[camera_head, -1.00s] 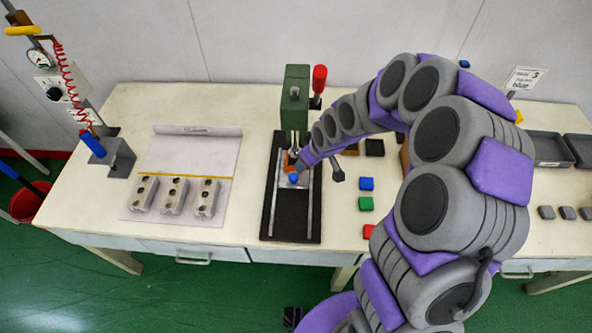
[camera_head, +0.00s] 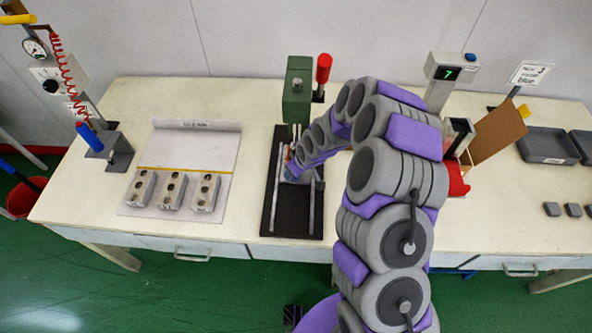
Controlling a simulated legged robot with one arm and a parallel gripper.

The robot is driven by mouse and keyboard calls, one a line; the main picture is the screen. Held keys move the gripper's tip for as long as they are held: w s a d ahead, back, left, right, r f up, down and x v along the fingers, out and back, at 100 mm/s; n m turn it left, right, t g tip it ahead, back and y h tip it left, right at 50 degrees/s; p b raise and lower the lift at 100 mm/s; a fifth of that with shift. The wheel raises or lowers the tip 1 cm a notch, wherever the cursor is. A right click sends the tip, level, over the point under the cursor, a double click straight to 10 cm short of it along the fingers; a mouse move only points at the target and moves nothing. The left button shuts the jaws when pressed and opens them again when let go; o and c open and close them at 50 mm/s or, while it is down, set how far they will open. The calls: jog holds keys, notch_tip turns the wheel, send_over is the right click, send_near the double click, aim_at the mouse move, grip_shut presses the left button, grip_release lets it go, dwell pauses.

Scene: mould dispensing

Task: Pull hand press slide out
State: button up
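The hand press is a green column (camera_head: 297,92) with a red-topped lever (camera_head: 323,70) on its right. It stands at the back of a black base (camera_head: 287,222) with two light metal rails (camera_head: 274,201). My arm curves in from the right, and my gripper (camera_head: 290,168) is low over the rails, just in front of the green column. The slide and whatever sits on it are mostly hidden by my gripper and arm. Small orange and blue bits show beside the gripper. The fingers are too small and covered to tell whether they are open or shut.
Several grey mould blocks (camera_head: 172,190) stand on a white sheet (camera_head: 187,152) left of the press. A gauge stand (camera_head: 48,78) is at the far left. A display reading 7 (camera_head: 446,72), a brown board (camera_head: 498,131) and a dark tray (camera_head: 548,146) are to the right.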

jog(key=shift+f, duration=0.15)
grip_shut()
dwell(0.5)
